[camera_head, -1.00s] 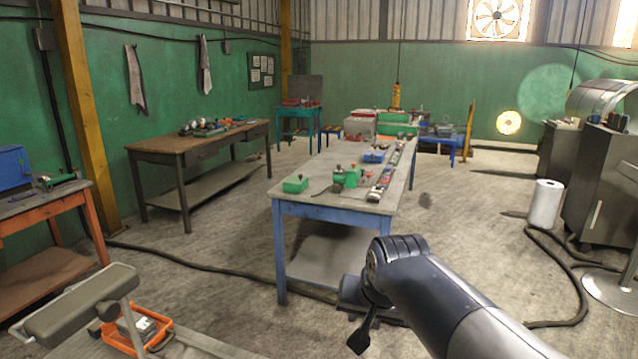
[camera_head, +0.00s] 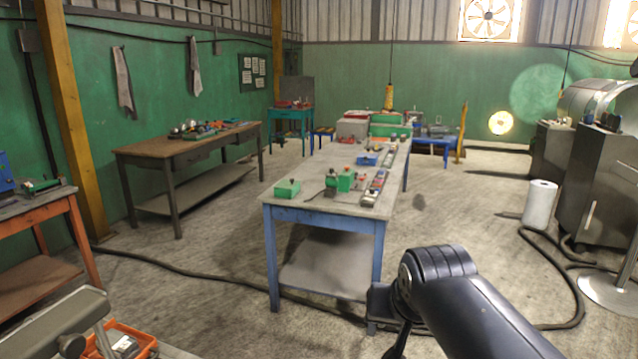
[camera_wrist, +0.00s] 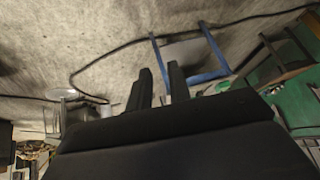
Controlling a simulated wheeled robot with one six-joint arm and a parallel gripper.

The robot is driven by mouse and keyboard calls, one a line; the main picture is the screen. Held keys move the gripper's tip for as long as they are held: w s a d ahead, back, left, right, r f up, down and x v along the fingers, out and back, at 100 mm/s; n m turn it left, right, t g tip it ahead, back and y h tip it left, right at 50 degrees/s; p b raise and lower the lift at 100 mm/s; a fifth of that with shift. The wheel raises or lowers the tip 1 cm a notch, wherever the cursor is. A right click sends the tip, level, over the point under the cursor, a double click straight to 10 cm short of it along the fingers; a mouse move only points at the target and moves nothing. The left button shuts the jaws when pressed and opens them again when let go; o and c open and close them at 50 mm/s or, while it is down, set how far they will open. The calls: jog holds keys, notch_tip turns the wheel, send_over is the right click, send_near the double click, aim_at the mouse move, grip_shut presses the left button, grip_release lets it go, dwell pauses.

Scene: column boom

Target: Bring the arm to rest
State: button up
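My arm (camera_head: 470,310) reaches in from the lower right of the head view, bent at a dark joint in front of the blue-legged table. Its lower end runs down past the bottom edge, so my gripper is not clearly seen there. In the wrist view, two dark fingers of my gripper (camera_wrist: 160,76) stand apart with a gap between them. Nothing shows between the fingers. Concrete floor and the blue legs of a table lie beyond them in that view.
The blue-legged table (camera_head: 345,205) bears a green box (camera_head: 287,188) and several tools. A brown workbench (camera_head: 160,148) stands left. An orange crate (camera_head: 118,340) is at lower left. Floor between is partly clear.

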jog(key=shift+s+a+r+n, duration=0.15)
jog(key=shift+s+a, duration=0.2)
jog(key=shift+s, duration=0.35)
jog(key=shift+s+a+r+n, duration=0.15)
jog(key=shift+s+a, duration=0.15)
jog(key=shift+s, duration=0.35)
